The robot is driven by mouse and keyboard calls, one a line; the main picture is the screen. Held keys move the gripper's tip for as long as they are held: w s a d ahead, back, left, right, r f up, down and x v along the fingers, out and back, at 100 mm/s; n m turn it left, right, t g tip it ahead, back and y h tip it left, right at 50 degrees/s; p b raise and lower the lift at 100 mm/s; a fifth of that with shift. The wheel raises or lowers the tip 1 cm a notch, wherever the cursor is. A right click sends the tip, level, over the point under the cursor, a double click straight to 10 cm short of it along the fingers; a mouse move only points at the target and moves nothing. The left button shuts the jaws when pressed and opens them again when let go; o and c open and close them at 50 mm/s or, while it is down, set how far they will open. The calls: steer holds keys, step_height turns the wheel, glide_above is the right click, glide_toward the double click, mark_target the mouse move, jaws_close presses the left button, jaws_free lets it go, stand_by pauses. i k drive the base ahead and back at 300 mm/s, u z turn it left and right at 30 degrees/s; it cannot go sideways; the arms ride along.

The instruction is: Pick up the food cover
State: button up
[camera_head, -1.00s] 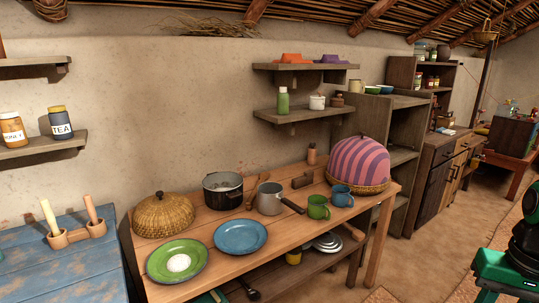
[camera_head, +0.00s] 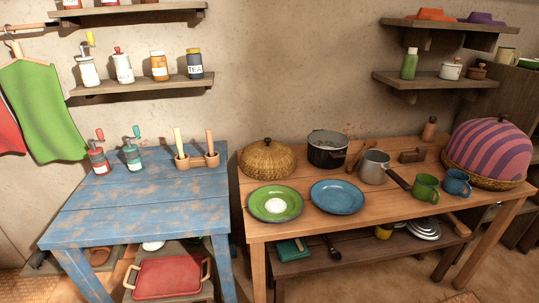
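Two domed covers stand on the brown wooden table (camera_head: 262,231). A round woven straw cover (camera_head: 266,160) with a small dark knob on top sits at the table's back left, behind the green plate (camera_head: 275,204). A larger pink and purple striped dome (camera_head: 489,149) sits on a woven base (camera_head: 481,181) at the table's right end. I cannot tell from the picture which one the name food cover means. My gripper is not in view.
A blue plate (camera_head: 337,197), black pot (camera_head: 327,149), grey saucepan (camera_head: 374,167), green mug (camera_head: 426,188) and blue mug (camera_head: 457,183) crowd the table. A mostly clear blue table (camera_head: 135,211) stands left. Wall shelves (camera_head: 435,82) hang above.

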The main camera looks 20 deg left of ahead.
mark_target(267, 159)
steer(key=u, duration=0.05)
steer(key=i, duration=0.8)
steer(key=u, duration=0.65)
steer(key=i, duration=0.85)
steer(key=u, duration=0.45)
